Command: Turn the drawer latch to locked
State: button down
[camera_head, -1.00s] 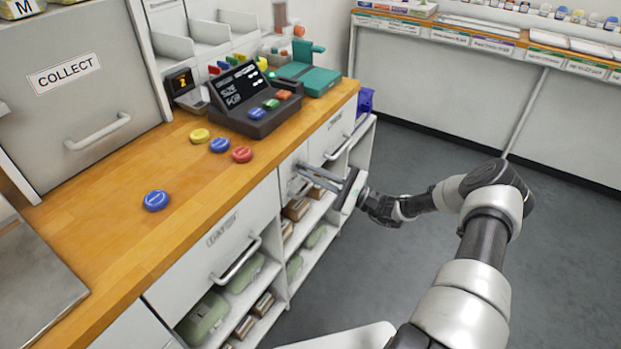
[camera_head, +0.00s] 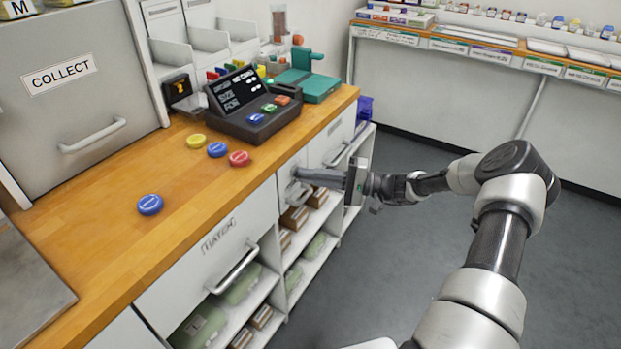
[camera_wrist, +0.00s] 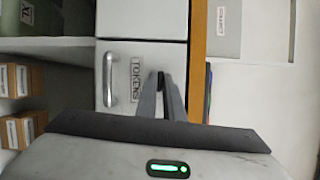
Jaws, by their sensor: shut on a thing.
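My gripper (camera_head: 297,172) reaches level to the white drawer fronts under the wooden counter. In the wrist view my gripper (camera_wrist: 161,84) has its two long fingers closed together on a small dark latch (camera_wrist: 160,76). The latch is on the drawer front labelled TOKENS (camera_wrist: 122,52), between that label and the counter edge. The fingers cover most of the latch, and its turn position cannot be read. A bar handle (camera_wrist: 108,80) is on the same drawer front. In the head view the latch is hidden by the fingers.
The wooden counter (camera_head: 105,245) runs above the drawers, with a dark order terminal (camera_head: 255,105) and several coloured round tokens, one blue (camera_head: 150,204). Open shelves (camera_head: 312,232) with boxes lie below. The grey floor (camera_head: 430,280) on the right is clear.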

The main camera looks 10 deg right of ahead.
jog(key=shift+n, duration=0.5)
jog(key=c, duration=1.9)
grip_release()
jog(key=shift+o, duration=0.2)
jog(key=shift+d, duration=0.1)
jog(key=p+v, duration=0.1)
jog(key=v, duration=1.6)
jog(key=shift+r, duration=0.45)
jog(key=shift+d, duration=0.15)
